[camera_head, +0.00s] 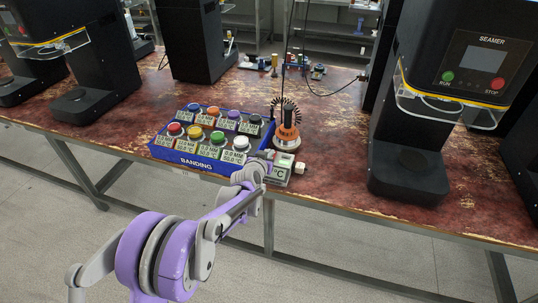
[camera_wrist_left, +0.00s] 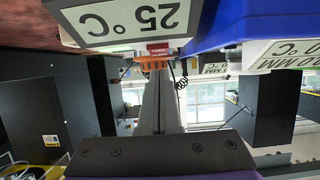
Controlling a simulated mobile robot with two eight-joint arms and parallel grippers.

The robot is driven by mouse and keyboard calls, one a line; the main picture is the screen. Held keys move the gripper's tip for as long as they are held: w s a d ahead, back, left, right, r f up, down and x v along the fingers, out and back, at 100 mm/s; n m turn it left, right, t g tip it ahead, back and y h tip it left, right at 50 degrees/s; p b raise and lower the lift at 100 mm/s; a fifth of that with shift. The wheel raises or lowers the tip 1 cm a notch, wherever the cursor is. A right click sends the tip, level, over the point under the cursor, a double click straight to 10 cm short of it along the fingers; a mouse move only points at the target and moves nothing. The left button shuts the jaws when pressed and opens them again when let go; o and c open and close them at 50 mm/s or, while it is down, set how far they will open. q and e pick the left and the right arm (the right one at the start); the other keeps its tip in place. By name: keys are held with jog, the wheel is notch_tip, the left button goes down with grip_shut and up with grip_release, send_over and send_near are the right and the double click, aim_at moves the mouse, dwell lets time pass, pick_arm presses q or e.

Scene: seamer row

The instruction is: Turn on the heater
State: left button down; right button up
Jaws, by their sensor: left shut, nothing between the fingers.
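A small pale box with a temperature display (camera_head: 281,170) stands at the front edge of the table, with a white knob (camera_head: 301,168) on its right side. Its display reads 25 °C, upside down, in the left wrist view (camera_wrist_left: 125,22). Behind it stands an orange and black device (camera_head: 286,132) on a round metal base; I cannot tell which part is the heater's switch. My left gripper (camera_head: 264,160) is shut and empty, at the box's left side by the banding tray. Its fingers (camera_wrist_left: 158,100) point toward an orange part (camera_wrist_left: 153,62). Contact is unclear.
The blue banding tray (camera_head: 190,158) with several coloured lidded pots is close to the left of my gripper. A black seamer (camera_head: 410,150) stands to the right, and more black machines stand at the left and back. Table between the box and right seamer is clear.

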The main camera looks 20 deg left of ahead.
pick_arm(q)
notch_tip(320, 180, up, 4)
jog(key=shift+s+f+p, duration=0.1)
jog(key=shift+s+p, duration=0.05)
jog(key=shift+p, duration=0.9)
jog(key=s, duration=1)
jog(key=shift+a+r, duration=0.2)
jog(key=shift+r, duration=0.2)
jog(key=s+d+r+g+h+p, duration=0.1)
jog(key=s+d+r+g+p, duration=0.15)
jog(key=s, duration=0.45)
jog(key=s+d+r+g+p, duration=0.1)
jog(key=s+d+r+p, duration=0.1)
jog(key=s+r, duration=0.35)
jog(key=s+a+f+g+y+p, duration=0.1)
jog(key=s+g+p, duration=0.3)
jog(key=s, duration=1.8)
jog(key=shift+a+f+g, duration=0.35)
jog(key=shift+f+g, duration=0.1)
jog(key=shift+f, duration=0.2)
